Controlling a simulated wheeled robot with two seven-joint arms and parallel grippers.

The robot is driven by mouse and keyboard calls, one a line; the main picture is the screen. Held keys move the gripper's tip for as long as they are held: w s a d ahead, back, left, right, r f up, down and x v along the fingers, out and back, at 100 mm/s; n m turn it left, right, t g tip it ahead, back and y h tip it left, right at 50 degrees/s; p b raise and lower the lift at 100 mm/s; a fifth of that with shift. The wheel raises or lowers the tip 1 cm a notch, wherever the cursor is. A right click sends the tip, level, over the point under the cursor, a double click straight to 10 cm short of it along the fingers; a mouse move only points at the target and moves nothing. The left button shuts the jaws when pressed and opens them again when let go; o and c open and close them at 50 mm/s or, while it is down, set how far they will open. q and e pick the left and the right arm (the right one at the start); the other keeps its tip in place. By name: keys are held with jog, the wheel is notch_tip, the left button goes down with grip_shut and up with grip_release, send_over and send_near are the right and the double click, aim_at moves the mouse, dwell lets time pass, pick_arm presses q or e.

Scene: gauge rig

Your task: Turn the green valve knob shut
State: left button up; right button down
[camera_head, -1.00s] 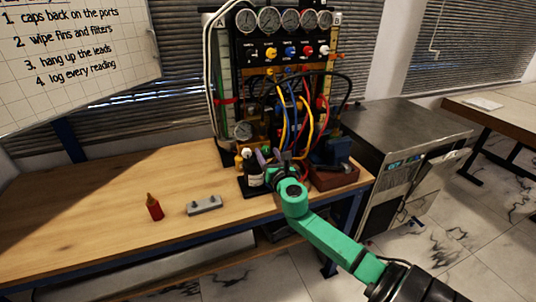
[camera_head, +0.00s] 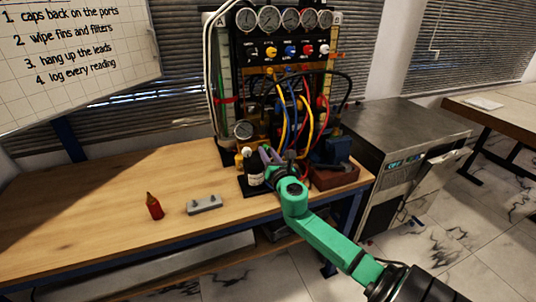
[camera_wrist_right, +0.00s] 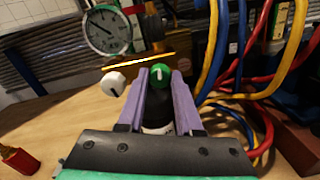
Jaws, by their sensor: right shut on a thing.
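The green valve knob (camera_wrist_right: 157,73) shows in the right wrist view, with a pale mark on its face. My right gripper (camera_wrist_right: 159,77) has its two purple fingers on either side of the knob, shut on it. In the head view my right gripper (camera_head: 268,154) is at the front of the rig, and the knob cannot be made out there. A white knob (camera_wrist_right: 113,84) sits just left of the fingers in the wrist view. My left gripper is not in view.
A dark bottle (camera_head: 254,175) stands beside the right gripper. Yellow, blue and red hoses (camera_wrist_right: 233,60) hang close to its right. A gauge (camera_wrist_right: 103,31) is behind.

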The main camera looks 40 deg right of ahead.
jog(key=m, duration=0.4)
jog(key=shift+b, duration=0.35)
jog(key=m, duration=0.7)
jog(key=shift+m, duration=2.6)
jog(key=c, duration=0.6)
grip_release()
jog(key=shift+o, duration=0.2)
